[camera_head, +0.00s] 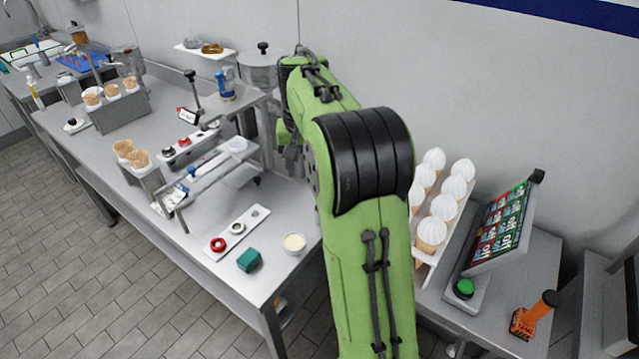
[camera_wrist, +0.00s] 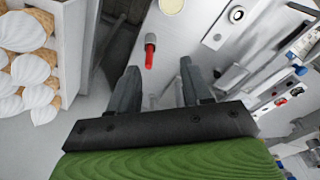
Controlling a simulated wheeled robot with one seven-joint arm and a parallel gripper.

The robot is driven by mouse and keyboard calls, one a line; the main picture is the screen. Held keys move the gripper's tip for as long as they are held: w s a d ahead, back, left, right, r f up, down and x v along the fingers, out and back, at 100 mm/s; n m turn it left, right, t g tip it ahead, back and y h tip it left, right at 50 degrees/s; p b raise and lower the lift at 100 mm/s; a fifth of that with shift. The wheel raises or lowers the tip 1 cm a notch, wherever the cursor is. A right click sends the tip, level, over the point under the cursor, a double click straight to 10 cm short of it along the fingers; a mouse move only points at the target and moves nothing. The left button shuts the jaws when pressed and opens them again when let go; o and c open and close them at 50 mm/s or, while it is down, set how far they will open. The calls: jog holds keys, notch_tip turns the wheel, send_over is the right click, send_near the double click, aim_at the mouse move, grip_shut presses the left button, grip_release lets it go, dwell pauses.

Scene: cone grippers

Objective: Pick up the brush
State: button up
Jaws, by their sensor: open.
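A small item with a red handle and a grey end, which looks like the brush (camera_wrist: 150,52), is on the steel worktop in the wrist view. It lies ahead of my gripper (camera_wrist: 158,68), roughly between the lines of the two fingers. My gripper is open, with its fingers apart and nothing held between them. I cannot tell how high the fingers are above the brush. In the head view my arm covers that part of the worktop, and I cannot make out the brush there.
A cup of cream (camera_head: 294,243), a green block (camera_head: 249,260) and a white strip with rings (camera_head: 238,232) are on the worktop. A steel rack (camera_head: 222,178) stands left of my arm. Ice cream cones (camera_head: 441,207) and a tilted screen (camera_head: 497,229) stand to the right.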

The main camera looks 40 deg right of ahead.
jog(key=w+d+m+g+p, duration=0.1)
jog(key=w+d+m+p, duration=0.1)
jog(key=w+d+p, duration=0.3)
jog(key=shift+y, duration=0.3)
jog(key=f+b, duration=0.1)
jog(key=f, duration=0.2)
jog(key=s+d+f+b, duration=0.1)
jog(key=f, duration=0.3)
jog(key=f+b, duration=0.1)
jog(key=f, duration=0.3)
jog(key=shift+s+d+f+b, duration=0.15)
jog(key=shift+s+d+b, duration=0.15)
jog(key=shift+b, duration=0.1)
notch_tip(320, 180, down, 6)
jog(key=shift+r, duration=0.1)
grip_shut()
